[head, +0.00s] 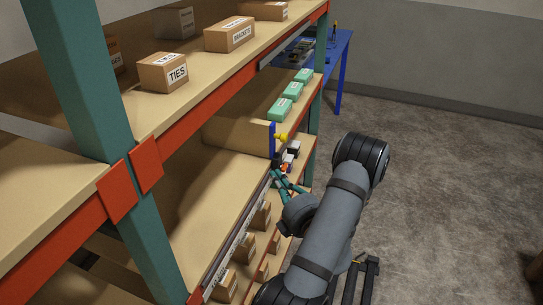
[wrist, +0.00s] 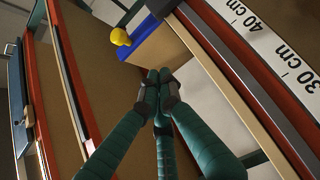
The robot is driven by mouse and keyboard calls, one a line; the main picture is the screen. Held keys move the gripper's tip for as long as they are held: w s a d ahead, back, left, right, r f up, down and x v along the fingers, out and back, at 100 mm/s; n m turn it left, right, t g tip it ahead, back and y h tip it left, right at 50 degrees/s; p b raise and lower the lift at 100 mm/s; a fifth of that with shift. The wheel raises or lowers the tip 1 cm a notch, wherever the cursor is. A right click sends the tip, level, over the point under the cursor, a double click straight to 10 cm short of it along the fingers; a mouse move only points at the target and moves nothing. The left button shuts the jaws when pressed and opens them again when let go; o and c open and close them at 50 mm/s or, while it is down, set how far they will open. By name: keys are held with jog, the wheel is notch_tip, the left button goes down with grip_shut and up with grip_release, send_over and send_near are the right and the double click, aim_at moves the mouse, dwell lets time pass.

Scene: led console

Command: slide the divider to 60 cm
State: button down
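The divider is a tan board with a blue front edge (head: 272,140) and a yellow knob (head: 282,138), standing upright on the middle shelf in the head view. In the wrist view, the blue edge (wrist: 150,41) and yellow knob (wrist: 120,37) are at top centre-left. My gripper (head: 284,182) is in front of the shelf edge, nearer than the divider. In the wrist view, its teal fingers (wrist: 161,77) meet at the tips with nothing visible between them, apart from the knob. The scale strip (wrist: 265,42) shows 30 cm and 40 cm; the divider's exact reading is not visible.
Green boxes (head: 281,109) stand on the shelf beyond the divider. Brown boxes (head: 163,73) sit on the upper shelf, others (head: 224,285) below. A teal upright (head: 100,120) stands at left. A blue table (head: 340,60) is at the back.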

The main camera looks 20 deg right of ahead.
jog(key=b, duration=0.2)
send_near(264, 146)
jog(key=shift+s+a, duration=0.5)
jog(key=shift+a, duration=0.85)
jog(key=w+p, duration=0.1)
jog(key=w+d, duration=0.1)
jog(key=w, duration=0.1)
jog(key=w+d+p, duration=0.1)
jog(key=w, duration=0.1)
jog(key=shift+w+r+p, duration=0.15)
jog(key=shift+r+p, duration=0.05)
jog(key=shift+p, duration=0.1)
jog(key=shift+w+d+f, duration=0.1)
jog(key=shift+w, duration=0.1)
